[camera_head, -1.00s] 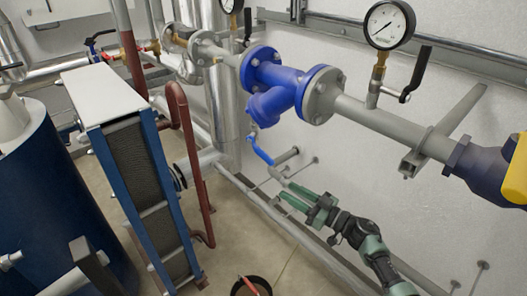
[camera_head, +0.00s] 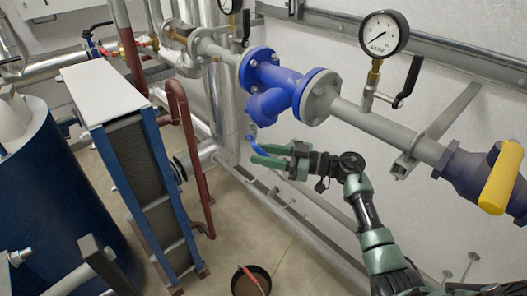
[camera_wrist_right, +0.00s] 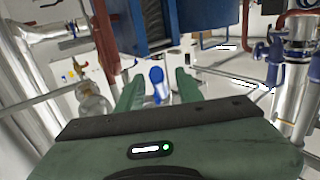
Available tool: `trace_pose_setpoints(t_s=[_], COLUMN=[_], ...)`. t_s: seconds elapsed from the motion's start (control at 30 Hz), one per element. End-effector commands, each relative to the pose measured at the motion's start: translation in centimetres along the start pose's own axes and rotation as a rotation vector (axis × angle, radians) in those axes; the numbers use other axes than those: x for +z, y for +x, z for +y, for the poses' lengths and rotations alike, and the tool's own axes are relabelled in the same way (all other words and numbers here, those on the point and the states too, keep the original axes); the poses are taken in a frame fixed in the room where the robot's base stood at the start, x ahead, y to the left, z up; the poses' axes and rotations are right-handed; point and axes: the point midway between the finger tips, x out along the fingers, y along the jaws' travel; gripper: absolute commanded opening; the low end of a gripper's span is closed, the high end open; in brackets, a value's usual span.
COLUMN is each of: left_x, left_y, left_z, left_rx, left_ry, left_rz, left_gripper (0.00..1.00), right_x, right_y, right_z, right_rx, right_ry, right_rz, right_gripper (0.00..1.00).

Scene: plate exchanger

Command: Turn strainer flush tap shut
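The blue Y-shaped strainer (camera_head: 272,100) sits in the grey pipe along the wall. The flush tap's blue lever (camera_head: 251,142) hangs below it, partly hidden by my right gripper. My right gripper (camera_head: 254,154) has its green fingers apart, with the tips at the lever. In the right wrist view the blue lever (camera_wrist_right: 157,86) stands between the two open fingers (camera_wrist_right: 158,80), with a visible gap on both sides. I cannot tell whether either finger touches it. My left gripper is not in view.
A plate exchanger (camera_head: 140,165) with a blue frame stands left of the gripper, beside a red-brown pipe (camera_head: 190,150). A bucket (camera_head: 251,284) is on the floor below. A pressure gauge (camera_head: 383,34) and a yellow-handled valve (camera_head: 501,178) are on the right.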

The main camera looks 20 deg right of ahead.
Motion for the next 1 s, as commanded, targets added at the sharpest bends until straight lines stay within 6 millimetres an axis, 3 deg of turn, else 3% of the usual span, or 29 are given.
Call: trace_pose_setpoints(t_s=[0.23,0.37,0.4,1.0], left_x=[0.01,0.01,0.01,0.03], left_y=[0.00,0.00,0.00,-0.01], left_z=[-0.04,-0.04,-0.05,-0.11], left_rx=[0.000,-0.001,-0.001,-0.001], left_ry=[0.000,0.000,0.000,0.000], left_rz=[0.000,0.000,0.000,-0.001], left_gripper=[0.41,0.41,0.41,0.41], right_x=[0.06,0.06,0.06,0.06], right_y=[0.12,0.11,0.10,0.08], right_z=[0.00,0.00,0.00,0.01], right_rx=[0.000,0.000,0.000,0.000], right_ry=[0.000,0.000,0.000,0.000], right_rz=[0.000,0.000,0.000,-0.001], right_gripper=[0.36,0.03,0.00,0.00])
